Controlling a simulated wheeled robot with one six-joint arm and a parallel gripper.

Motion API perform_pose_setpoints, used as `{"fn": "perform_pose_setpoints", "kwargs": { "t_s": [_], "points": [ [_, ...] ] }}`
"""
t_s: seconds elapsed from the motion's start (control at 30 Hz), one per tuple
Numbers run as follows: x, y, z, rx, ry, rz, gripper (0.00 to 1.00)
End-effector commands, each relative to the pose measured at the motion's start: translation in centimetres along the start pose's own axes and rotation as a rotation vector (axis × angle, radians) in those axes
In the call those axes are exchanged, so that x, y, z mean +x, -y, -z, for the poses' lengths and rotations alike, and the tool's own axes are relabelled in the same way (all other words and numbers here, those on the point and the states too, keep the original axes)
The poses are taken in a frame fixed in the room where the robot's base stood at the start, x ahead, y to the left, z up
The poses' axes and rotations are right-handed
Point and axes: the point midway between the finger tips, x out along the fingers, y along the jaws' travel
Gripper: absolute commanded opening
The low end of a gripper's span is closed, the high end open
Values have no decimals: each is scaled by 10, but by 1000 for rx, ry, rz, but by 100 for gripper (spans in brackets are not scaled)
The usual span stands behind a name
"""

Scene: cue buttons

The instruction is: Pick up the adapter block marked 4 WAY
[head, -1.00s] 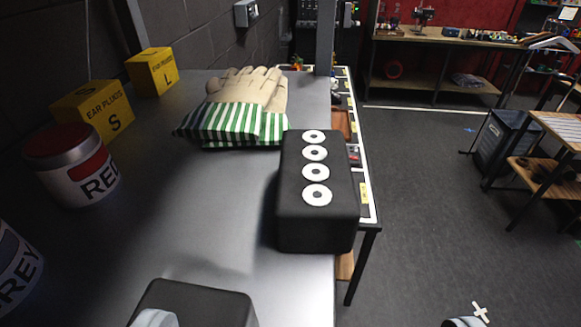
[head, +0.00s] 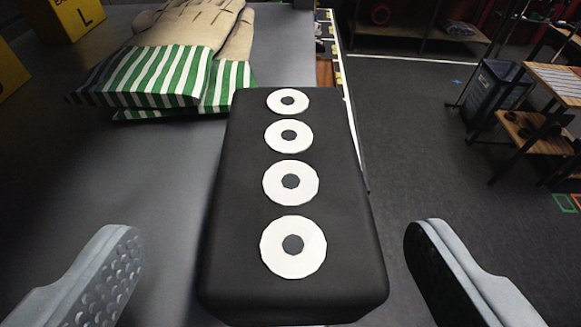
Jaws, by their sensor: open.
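A black block (head: 235,230) with rounded edges lies on the grey bench, close to its right edge. A row of white rings (head: 291,182) with dark centres runs along its top; I see no lettering on it. My gripper (head: 270,275) is open, with one grey padded finger at the lower left and one at the lower right. The block's near end shows between the two fingers, with a gap on each side. I cannot tell whether the fingertips are level with the block or above it.
Work gloves (head: 195,60) with green-striped cuffs lie just behind the block to the left. Yellow ear-plug boxes (head: 65,15) stand at the upper left. The bench top (head: 120,170) left of the block is bare. Open floor (head: 430,130) lies right of the bench.

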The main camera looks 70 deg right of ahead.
Motion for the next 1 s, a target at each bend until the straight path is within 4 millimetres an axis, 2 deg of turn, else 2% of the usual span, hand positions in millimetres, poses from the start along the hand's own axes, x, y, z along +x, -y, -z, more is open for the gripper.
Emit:
{"fn": "perform_pose_setpoints", "kwargs": {
  "t_s": [0.3, 0.57, 0.67, 0.87, 0.9, 1.0],
  "points": [
    [41, -6, 1, 0, 1, -2, 85],
    [45, -6, 1, 0, 0, -1, 85],
    [45, -6, 1, 0, 0, -1, 70],
    [45, -6, 1, 0, 0, -1, 30],
    [45, -6, 1, 0, -1, 0, 27],
    [45, -6, 1, 0, -1, 0, 27]
  ]
}}
